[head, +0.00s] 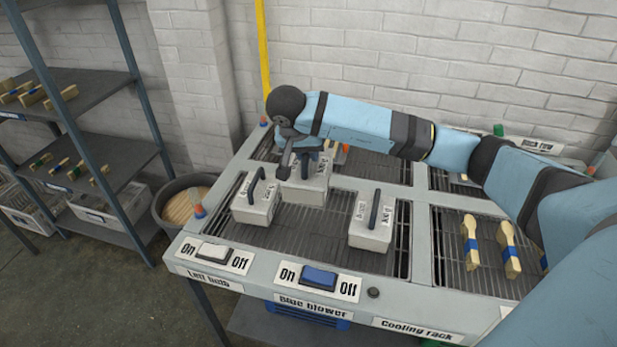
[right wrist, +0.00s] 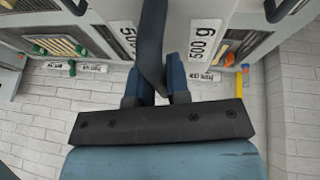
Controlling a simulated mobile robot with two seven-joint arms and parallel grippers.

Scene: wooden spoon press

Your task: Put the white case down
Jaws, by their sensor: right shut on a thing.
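The white case (head: 305,188) is a pale box at the back of the left grate bay. My right gripper (head: 292,155) is above its top. In the right wrist view a dark handle (right wrist: 152,45) stands between the two fingers of my right gripper (right wrist: 158,88), which is shut on it. The white case also shows there, with a "500 g" label on its top (right wrist: 207,35). The arm hides part of the case's top. I cannot tell whether its underside touches the grate. My left gripper is not in view.
Two similar pale cases with dark handles stand near it, one at left (head: 254,202) and one at front right (head: 371,222). Bare grate (head: 305,228) lies between them. Wooden spoons (head: 471,240) lie on the right rack. Switches (head: 318,279) line the front edge.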

